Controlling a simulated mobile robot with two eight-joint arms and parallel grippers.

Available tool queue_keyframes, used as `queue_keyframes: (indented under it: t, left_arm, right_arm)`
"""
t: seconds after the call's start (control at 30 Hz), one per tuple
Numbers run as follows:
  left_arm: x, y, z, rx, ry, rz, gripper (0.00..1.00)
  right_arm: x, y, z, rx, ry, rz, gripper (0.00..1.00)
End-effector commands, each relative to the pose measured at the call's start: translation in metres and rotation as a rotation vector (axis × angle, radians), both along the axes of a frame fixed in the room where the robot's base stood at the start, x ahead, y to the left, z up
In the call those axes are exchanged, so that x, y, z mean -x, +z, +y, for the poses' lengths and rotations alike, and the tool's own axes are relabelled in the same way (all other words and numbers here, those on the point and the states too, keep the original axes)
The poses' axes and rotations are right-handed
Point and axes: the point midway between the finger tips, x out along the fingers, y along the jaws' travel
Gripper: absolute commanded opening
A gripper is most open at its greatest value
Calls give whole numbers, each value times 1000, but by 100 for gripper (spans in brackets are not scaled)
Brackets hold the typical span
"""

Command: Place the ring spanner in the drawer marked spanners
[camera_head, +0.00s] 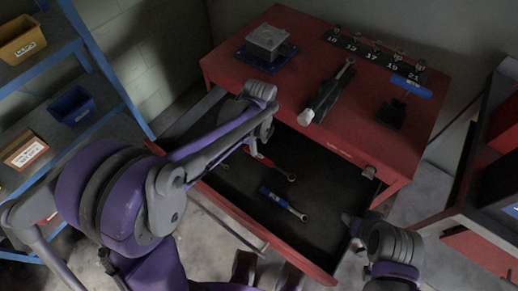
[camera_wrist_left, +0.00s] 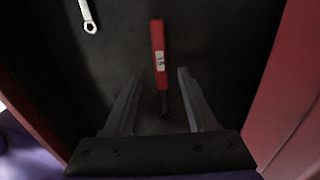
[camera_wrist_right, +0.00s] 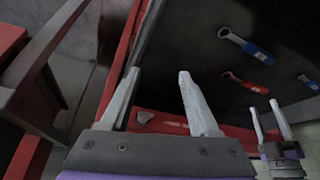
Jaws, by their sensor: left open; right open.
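A red-handled spanner (camera_head: 268,162) and a blue-handled spanner (camera_head: 283,203) lie apart in the open dark drawer (camera_head: 315,230) of the red bench. I cannot read which is the task's ring spanner, nor the drawer's marking. My left gripper (camera_head: 260,135) is in the drawer area, open. In the left wrist view the red-handled spanner (camera_wrist_left: 158,55) lies between its spread fingers (camera_wrist_left: 160,75), not gripped; its end sits near the palm. A silver ring end (camera_wrist_left: 88,20) shows at upper left. My right gripper (camera_head: 352,222) is open and empty at the drawer's right side, also in its wrist view (camera_wrist_right: 158,72).
The bench top (camera_head: 225,68) holds a grey block on a blue base (camera_head: 267,43), a dark tool with a silver end (camera_head: 327,97), a numbered socket rack (camera_head: 375,58) and a black holder (camera_head: 391,114). Shelves with bins (camera_head: 22,40) stand left, another unit right.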

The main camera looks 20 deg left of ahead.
Motion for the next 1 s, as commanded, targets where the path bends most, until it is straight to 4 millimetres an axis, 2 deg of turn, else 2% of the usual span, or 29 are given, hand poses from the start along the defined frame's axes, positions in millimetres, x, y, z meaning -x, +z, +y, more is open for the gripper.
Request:
queue_keyframes:
  t: [0.03, 0.2, 0.4, 0.53, 0.67, 0.77, 0.9, 1.0]
  left_arm:
    - [0, 13, 0, 0, 0, 0, 57]
    - [0, 44, 0, 0, 0, 0, 57]
    - [1, 62, 0, 0, 10, -2, 57]
    - [16, 71, 5, 5, 149, -35, 57]
    - [51, 81, 15, 36, 488, -111, 57]
    - [84, 85, 24, 90, 825, -182, 57]
    - [127, 81, 33, 203, 1276, -256, 57]
    - [150, 73, 38, 291, 1539, -287, 57]
  right_arm:
    - [0, 2, 0, 0, 0, -1, 62]
    - [-1, 5, 0, 0, 0, -2, 62]
    - [-1, 7, 0, 0, 0, -3, 62]
    - [-1, 7, 0, 0, 0, -3, 62]
    - [-1, 7, 0, 0, 0, -3, 62]
    - [-1, 7, 0, 0, 0, -3, 62]
    - [-1, 7, 0, 0, 0, -3, 62]
    - [-1, 7, 0, 0, 0, -3, 62]
